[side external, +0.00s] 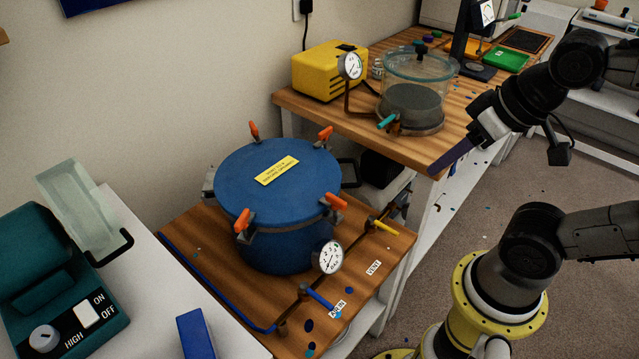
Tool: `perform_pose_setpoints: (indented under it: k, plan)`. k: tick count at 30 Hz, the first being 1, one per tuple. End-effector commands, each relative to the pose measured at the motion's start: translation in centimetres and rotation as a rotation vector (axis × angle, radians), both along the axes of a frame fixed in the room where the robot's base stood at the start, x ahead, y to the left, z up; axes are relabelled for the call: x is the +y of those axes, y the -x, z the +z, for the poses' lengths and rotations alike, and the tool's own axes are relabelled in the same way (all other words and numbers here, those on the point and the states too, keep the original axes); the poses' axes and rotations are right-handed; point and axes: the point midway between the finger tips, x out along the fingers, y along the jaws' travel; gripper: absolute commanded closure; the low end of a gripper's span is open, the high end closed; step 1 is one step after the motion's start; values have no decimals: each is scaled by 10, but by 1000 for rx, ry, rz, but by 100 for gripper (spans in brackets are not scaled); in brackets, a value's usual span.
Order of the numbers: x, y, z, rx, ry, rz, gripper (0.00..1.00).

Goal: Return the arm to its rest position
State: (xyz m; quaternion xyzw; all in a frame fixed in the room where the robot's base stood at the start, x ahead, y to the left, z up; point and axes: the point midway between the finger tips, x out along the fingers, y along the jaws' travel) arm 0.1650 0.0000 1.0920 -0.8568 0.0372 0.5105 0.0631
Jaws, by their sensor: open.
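My gripper (452,157) is at the right of the side external view, in the air in front of the wooden bench's edge. It has purple fingers pointing down and to the left, and nothing shows between them. The fingers overlap each other from this angle, but the gripper is open. It is apart from the glass vacuum chamber (418,75) on the bench and from the blue pressure pot (275,190) to its left.
The pot stands on a lower wooden stand (205,265) with orange clamps, a gauge (328,257) and blue and yellow valve handles. A yellow pump (328,70) sits by the wall. A teal machine (60,270) is at lower left. Floor (450,235) shows below my gripper.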

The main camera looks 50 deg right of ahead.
Motion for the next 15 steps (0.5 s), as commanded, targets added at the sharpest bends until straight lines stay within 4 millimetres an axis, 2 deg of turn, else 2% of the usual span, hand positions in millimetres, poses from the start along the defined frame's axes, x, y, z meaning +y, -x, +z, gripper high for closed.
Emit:
perform_pose_setpoints:
  k: [5,15]
  plan:
    - [0,1,0,5,65,118,54]
    - [0,0,0,5,71,131,54]
